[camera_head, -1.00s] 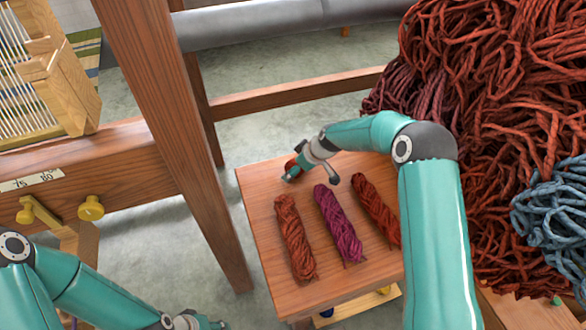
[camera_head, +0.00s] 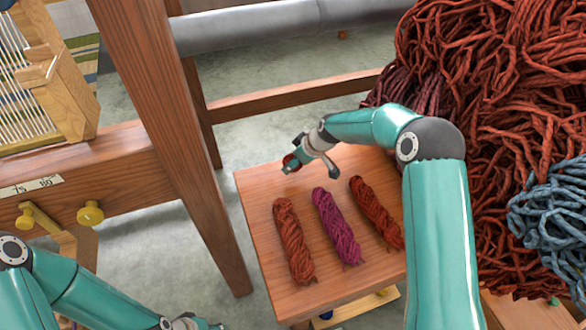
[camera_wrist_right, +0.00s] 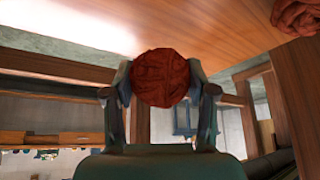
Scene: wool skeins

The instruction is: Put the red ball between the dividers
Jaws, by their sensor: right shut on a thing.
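The red ball (camera_head: 291,162) is a wound ball of dark red yarn. My right gripper (camera_head: 294,164) is shut on it near the far left corner of the small wooden table (camera_head: 256,183). The right wrist view shows the ball (camera_wrist_right: 160,78) between the two fingers. An orange-red skein (camera_head: 292,240), a magenta skein (camera_head: 335,226) and a dark red skein (camera_head: 376,212) lie side by side on the table with gaps between them. I cannot tell which things are the dividers. My left gripper (camera_head: 195,323) shows only partly at the bottom edge.
A big heap of red yarn (camera_head: 500,110) rises at the right, with blue-grey yarn (camera_head: 550,205) beside it. A wooden loom post (camera_head: 165,120) stands left of the table. The table's left front area is bare.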

